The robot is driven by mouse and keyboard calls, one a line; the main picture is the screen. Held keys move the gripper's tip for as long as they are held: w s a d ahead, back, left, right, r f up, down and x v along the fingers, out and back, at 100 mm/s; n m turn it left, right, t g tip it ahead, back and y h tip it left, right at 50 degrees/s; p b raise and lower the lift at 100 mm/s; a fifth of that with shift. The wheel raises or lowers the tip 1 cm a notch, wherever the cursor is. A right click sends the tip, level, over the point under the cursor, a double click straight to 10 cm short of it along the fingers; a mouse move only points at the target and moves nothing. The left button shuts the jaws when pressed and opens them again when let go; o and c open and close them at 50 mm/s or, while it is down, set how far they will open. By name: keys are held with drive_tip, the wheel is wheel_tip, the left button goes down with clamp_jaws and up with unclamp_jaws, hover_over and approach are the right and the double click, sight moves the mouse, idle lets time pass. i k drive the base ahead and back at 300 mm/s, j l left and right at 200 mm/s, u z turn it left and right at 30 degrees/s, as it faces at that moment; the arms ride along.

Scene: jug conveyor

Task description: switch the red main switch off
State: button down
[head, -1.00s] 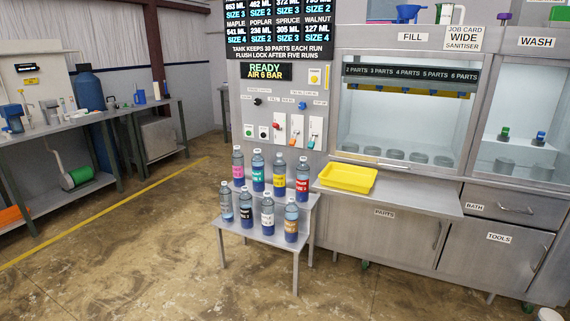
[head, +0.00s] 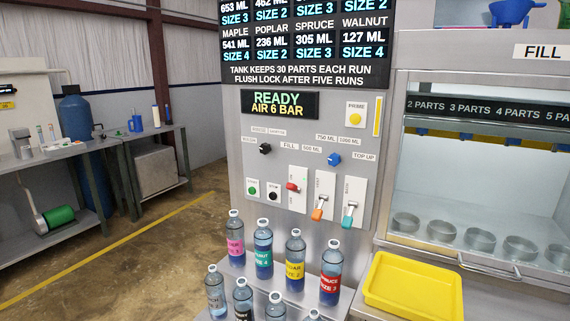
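A display (head: 279,104) above reads READY, AIR 6 BAR. My gripper is not in view.
Labelled bottles (head: 264,248) stand in rows on a stepped stand in front of the panel's lower part. Green (head: 252,189) and black (head: 273,193) buttons, black (head: 265,148) and blue (head: 334,159) knobs are close by. A yellow tray (head: 413,287) lies right. Open floor is at left.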

sight(291, 186)
drive_tip(key=i+l+u, duration=0.1)
drive_tip(key=i+u, duration=0.2)
drive_tip(key=i, duration=0.15)
drive_tip(key=i+l+u, duration=0.25)
drive_tip(key=i, duration=0.2)
drive_tip(key=i+l+u, duration=0.3)
drive_tip(key=i, duration=0.15)
